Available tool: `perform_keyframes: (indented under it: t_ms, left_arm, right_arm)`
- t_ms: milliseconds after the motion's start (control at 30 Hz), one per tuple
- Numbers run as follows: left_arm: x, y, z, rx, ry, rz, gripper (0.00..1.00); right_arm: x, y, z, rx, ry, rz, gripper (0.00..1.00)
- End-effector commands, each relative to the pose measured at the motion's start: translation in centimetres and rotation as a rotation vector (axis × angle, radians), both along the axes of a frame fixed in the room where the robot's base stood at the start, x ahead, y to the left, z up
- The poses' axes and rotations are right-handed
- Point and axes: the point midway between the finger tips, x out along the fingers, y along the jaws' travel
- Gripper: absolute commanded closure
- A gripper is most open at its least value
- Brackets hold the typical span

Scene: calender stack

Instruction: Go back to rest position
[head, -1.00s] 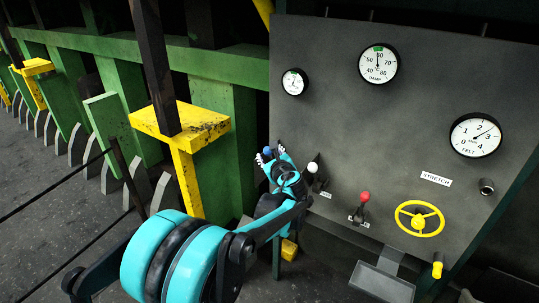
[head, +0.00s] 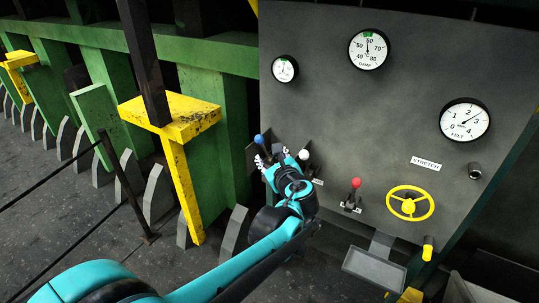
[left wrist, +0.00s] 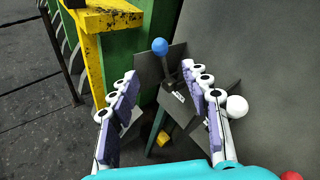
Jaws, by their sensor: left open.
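My left gripper (head: 272,160) is open and empty in front of the control panel (head: 340,120), at its lower left. In the left wrist view, its two fingers (left wrist: 165,112) stand apart with purple pads. A lever with a blue knob (head: 259,139) is just beyond the fingertips; the blue knob (left wrist: 159,46) shows above and between them in the wrist view, apart from both. A white knob (head: 303,155) is right of the gripper; it also shows beside the right finger in the wrist view (left wrist: 236,106). My right gripper is not in view.
A red-knobbed lever (head: 355,183) and yellow handwheel (head: 410,203) are on the panel to the right. A yellow post (head: 182,185) with a flat top stands left of my arm, before green framing. Gauges (head: 368,49) are higher on the panel. Open floor lies at left.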

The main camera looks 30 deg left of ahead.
Motion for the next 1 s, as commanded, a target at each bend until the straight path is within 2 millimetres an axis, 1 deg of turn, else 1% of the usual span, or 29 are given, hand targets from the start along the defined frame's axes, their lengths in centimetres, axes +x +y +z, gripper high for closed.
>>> perform_keyframes:
  t_ms: [267, 367, 467, 567, 600, 667, 700, 800, 900, 1000]
  left_arm:
    - [0.0, 0.0, 0.0, -0.004, -0.001, 0.000, 0.52]
    - [-0.9, 0.1, -0.4, -0.075, -0.026, 0.018, 0.52]
    - [-3.6, -0.1, -1.9, -0.294, -0.098, 0.080, 0.52]
    - [-7.9, -1.0, -4.4, -0.648, -0.213, 0.205, 0.52]
    - [-9.8, -1.7, -5.6, -0.808, -0.263, 0.275, 0.52]
    - [-12.6, -3.1, -7.4, -1.045, -0.335, 0.391, 0.52]
    - [-14.3, -4.2, -8.5, -1.194, -0.380, 0.476, 0.52]
    - [-18.2, -7.0, -10.9, -1.521, -0.470, 0.696, 0.52]
    - [-20.9, -9.7, -12.5, -1.763, -0.530, 0.895, 0.52]
    - [-22.5, -11.5, -13.4, -1.911, -0.562, 1.041, 0.52]
  right_arm:
    - [0.0, 0.0, 0.0, 0.000, 0.000, 0.000, 0.60]
    - [0.0, 0.0, 0.0, 0.000, 0.000, 0.000, 0.60]
    - [0.0, 0.0, 0.0, 0.000, 0.000, 0.000, 0.60]
    - [0.0, 0.0, 0.0, 0.000, 0.000, 0.000, 0.60]
    - [0.0, 0.0, 0.0, 0.000, 0.000, 0.000, 0.60]
    - [0.0, 0.0, 0.0, 0.000, 0.000, 0.000, 0.60]
    - [0.0, 0.0, 0.0, 0.000, 0.000, 0.000, 0.60]
    - [0.0, 0.0, 0.0, 0.000, 0.000, 0.000, 0.60]
    - [0.0, 0.0, 0.0, 0.000, 0.000, 0.000, 0.60]
    - [0.0, 0.0, 0.0, 0.000, 0.000, 0.000, 0.60]
